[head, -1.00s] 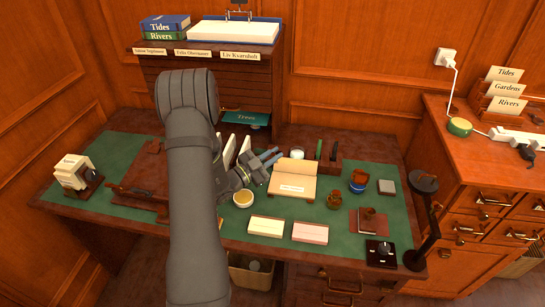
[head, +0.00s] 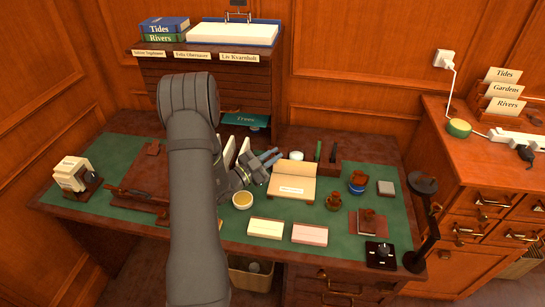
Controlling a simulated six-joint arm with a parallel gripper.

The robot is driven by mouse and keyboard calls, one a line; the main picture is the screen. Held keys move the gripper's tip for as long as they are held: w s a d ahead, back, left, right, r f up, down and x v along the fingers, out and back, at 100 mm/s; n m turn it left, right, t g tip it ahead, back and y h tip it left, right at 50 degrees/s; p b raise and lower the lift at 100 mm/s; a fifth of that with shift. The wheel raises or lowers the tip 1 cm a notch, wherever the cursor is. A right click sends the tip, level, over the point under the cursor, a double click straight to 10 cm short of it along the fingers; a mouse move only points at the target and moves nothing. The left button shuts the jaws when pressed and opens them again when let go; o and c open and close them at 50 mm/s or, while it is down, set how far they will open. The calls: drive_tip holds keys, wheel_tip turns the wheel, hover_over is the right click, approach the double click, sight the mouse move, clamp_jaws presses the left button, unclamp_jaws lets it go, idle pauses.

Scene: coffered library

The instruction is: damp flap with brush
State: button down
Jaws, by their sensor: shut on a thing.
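My gripper (head: 262,166) is at mid-desk, partly behind my own forearm, its fingers pointing right toward the envelope. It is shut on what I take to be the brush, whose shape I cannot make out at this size. A cream envelope (head: 293,183) with a white label lies on a brown stand just right of the gripper. Its flap (head: 296,168) appears raised at the back. I cannot tell whether the brush touches it.
Two card stacks, cream (head: 265,228) and pink (head: 309,235), lie at the desk's front. Upright pale panels (head: 243,148) stand behind the gripper. Right of the envelope are a brown pot (head: 334,201), a blue bowl (head: 357,185) and a dark lamp (head: 423,220). Green mat (head: 385,210) shows between them.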

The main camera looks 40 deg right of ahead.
drive_tip(key=shift+w+d+f, duration=0.1)
drive_tip(key=shift+w+d, duration=0.15)
drive_tip(key=shift+w, duration=0.05)
drive_tip(key=shift+s, duration=0.1)
drive_tip(key=shift+s+d, duration=4.7)
drive_tip(key=shift+d, duration=0.2)
drive_tip(key=shift+w+a, duration=4.85)
drive_tip(key=shift+s+a+r, duration=0.35)
drive_tip(key=shift+s+a, duration=0.3)
drive_tip(key=shift+s+a+r, duration=0.3)
drive_tip(key=shift+s+a, duration=0.4)
drive_tip(key=shift+s+a+r, duration=0.35)
drive_tip(key=shift+s+a, duration=0.3)
